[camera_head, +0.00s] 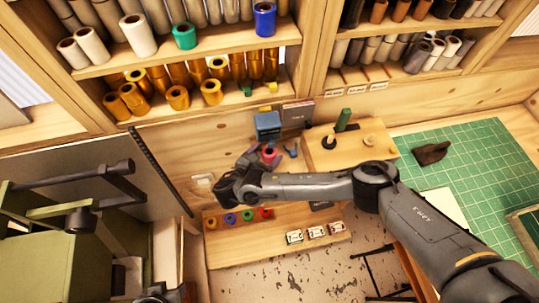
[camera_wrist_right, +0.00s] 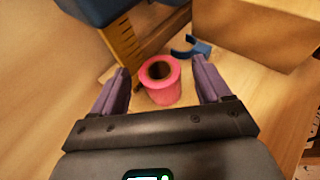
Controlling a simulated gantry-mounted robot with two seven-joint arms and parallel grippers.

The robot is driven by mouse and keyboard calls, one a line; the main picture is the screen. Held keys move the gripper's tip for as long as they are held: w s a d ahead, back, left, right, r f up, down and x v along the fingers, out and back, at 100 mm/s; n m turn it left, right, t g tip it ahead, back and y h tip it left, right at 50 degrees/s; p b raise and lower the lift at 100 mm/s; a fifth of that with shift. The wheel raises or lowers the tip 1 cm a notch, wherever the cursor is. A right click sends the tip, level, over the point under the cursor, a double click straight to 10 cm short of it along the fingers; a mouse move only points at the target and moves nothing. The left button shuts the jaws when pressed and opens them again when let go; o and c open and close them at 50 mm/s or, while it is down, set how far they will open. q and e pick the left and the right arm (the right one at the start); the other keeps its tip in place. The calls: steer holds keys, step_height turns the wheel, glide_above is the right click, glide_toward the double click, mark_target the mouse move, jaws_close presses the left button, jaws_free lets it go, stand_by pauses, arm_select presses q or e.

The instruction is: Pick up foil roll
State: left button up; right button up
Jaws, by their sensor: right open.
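A pink foil roll (camera_wrist_right: 160,92) stands on end on the wooden surface in the right wrist view, its dark hollow core facing up. It also shows small in the head view (camera_head: 269,154), partly covered by my right gripper. My right gripper (camera_wrist_right: 160,66) is open, with one purple finger on each side of the roll in the picture. A gap shows between the roll and each finger. I cannot tell how far the fingertips are above or in front of it. My left gripper is not clearly seen.
A blue device (camera_head: 267,125) stands just behind the roll, and a blue tape holder (camera_wrist_right: 192,47) lies beside it. A wooden block (camera_head: 350,150) with a green roll stands to the right. Shelves of foil rolls (camera_head: 178,97) hang above. A green cutting mat (camera_head: 470,160) lies at right.

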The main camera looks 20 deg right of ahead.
steer(key=shift+w+d, duration=0.25)
steer(key=shift+d, duration=0.05)
steer(key=shift+f, duration=0.1)
steer(key=shift+c, duration=0.2)
steer(key=c, duration=1.1)
